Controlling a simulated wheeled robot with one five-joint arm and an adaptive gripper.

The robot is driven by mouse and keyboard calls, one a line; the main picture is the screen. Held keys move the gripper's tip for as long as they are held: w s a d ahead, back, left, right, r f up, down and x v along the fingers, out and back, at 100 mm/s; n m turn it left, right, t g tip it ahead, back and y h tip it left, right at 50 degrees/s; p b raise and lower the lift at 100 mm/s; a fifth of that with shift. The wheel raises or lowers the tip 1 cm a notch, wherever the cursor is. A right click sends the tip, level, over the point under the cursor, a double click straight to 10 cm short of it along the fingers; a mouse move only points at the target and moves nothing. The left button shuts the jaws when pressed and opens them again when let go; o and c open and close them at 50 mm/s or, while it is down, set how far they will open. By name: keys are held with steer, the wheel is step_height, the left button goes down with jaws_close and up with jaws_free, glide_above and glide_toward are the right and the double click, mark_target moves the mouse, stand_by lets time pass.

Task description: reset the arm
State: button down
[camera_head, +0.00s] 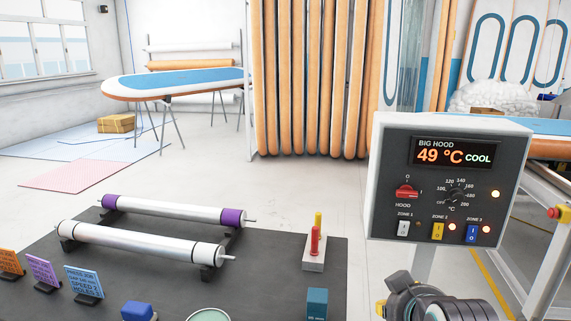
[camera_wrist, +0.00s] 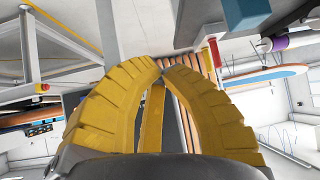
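My gripper (camera_wrist: 163,67) shows in the wrist view with ribbed yellow fingers. Their tips come together at the middle of the picture, and I see nothing held between them. In the head view my arm shows only at the bottom right edge, below the control box; a small yellow part shows beside it, and the fingers are not clearly seen there. The wrist picture is tilted, with the room turned over.
The control box (camera_head: 388,190) reads 49 °C and COOL. A dark table (camera_head: 270,262) holds two rollers (camera_head: 175,210), a red-and-yellow piece on a block (camera_head: 314,262) and small signs (camera_head: 84,282). A board (camera_head: 180,80) stands behind on trestles. Open floor lies beyond the table.

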steer(key=s+a+r+g+p, duration=0.1)
steer(key=s+r+g+p, duration=0.2)
steer(key=s, duration=0.6)
steer(key=s+a+r+g+p, duration=0.1)
steer(key=s+r+g+p, duration=0.2)
steer(key=s+p, duration=0.4)
steer(key=shift+s+a+n+g+y, duration=0.15)
steer(key=shift+s+n+g+y, duration=0.2)
steer(key=shift+s, duration=0.6)
steer(key=shift+w, duration=0.1)
